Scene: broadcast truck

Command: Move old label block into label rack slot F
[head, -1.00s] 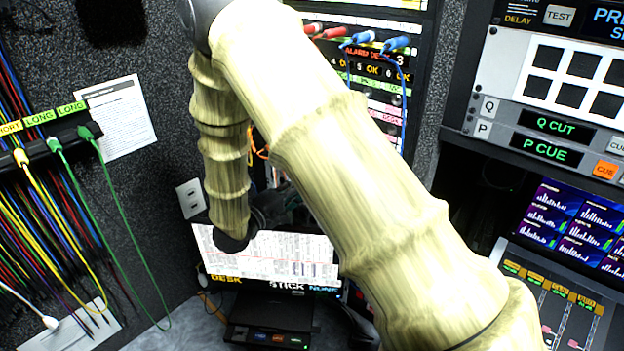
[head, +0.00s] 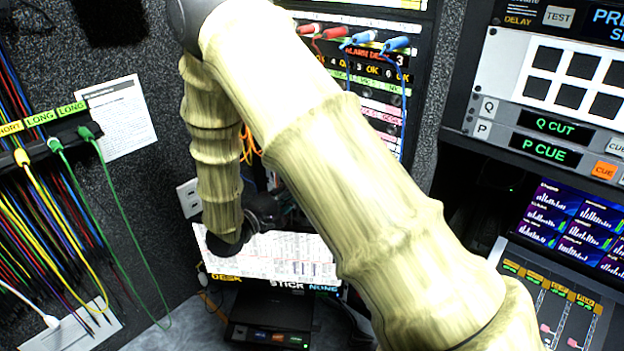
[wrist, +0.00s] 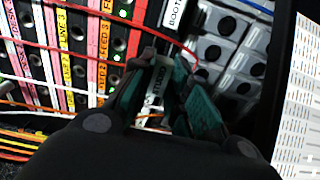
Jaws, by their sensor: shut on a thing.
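My gripper (wrist: 165,72) shows in the wrist view with its two dark, teal-padded fingers. It is shut on a small pale block with dark lettering (wrist: 156,86), which I take to be the old label block. The fingers hide much of it. In the head view my arm hides most of the gripper, and the block cannot be made out there. Ahead of the fingers in the wrist view is a rack of labelled strips (wrist: 88,50), with yellow and pink labels such as LINE 3 and FEED 3. I cannot make out slot F.
Red, white and orange cables (wrist: 30,105) cross the wrist view near the fingers. A grey panel with dark round holes (wrist: 228,50) stands to the right. In the head view, a lit screen (head: 290,255) stands below my wrist, and patch cables (head: 60,210) hang at left.

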